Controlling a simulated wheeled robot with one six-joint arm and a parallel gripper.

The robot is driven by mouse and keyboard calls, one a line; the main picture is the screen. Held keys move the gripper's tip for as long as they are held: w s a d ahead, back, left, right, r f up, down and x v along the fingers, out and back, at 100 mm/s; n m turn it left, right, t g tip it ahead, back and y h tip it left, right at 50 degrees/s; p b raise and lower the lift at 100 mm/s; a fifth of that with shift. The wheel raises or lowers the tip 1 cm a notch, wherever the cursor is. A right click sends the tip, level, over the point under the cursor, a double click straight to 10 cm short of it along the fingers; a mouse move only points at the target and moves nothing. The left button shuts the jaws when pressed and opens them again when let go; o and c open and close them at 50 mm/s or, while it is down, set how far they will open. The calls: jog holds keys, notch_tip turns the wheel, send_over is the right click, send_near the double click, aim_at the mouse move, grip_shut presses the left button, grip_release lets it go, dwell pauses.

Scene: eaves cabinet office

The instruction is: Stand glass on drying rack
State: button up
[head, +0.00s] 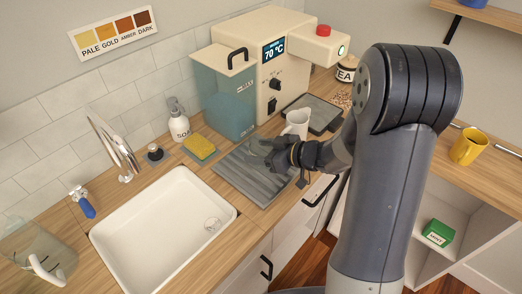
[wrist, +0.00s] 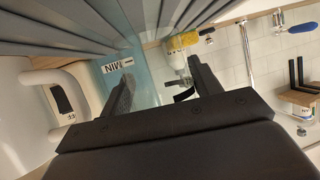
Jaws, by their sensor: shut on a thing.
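The drying rack (head: 248,180) is a grey ridged mat on the counter, right of the sink. Its ridges (wrist: 60,32) fill the top of the wrist view. My gripper (head: 270,156) is low over the rack's right side, pointing left. It is shut on the glass (head: 259,147), which is clear and hard to make out against the grey ridges. In the wrist view my gripper (wrist: 165,88) shows two dark fingers with a gap between them; the glass outline is not distinct there. I cannot tell whether the glass touches the rack.
A white jug (head: 297,122) stands close behind my gripper. The teal and cream machine (head: 232,100) rises behind the rack. A sponge (head: 198,146) and soap bottle (head: 179,124) stand to the left.

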jog(key=shift+f, duration=0.1)
jog(key=o, duration=1.2)
jog(key=shift+d+r, duration=0.2)
jog(key=shift+r, duration=0.05)
jog(key=v, duration=1.1)
jog(key=shift+s+d, duration=0.2)
jog(key=shift+s, duration=0.05)
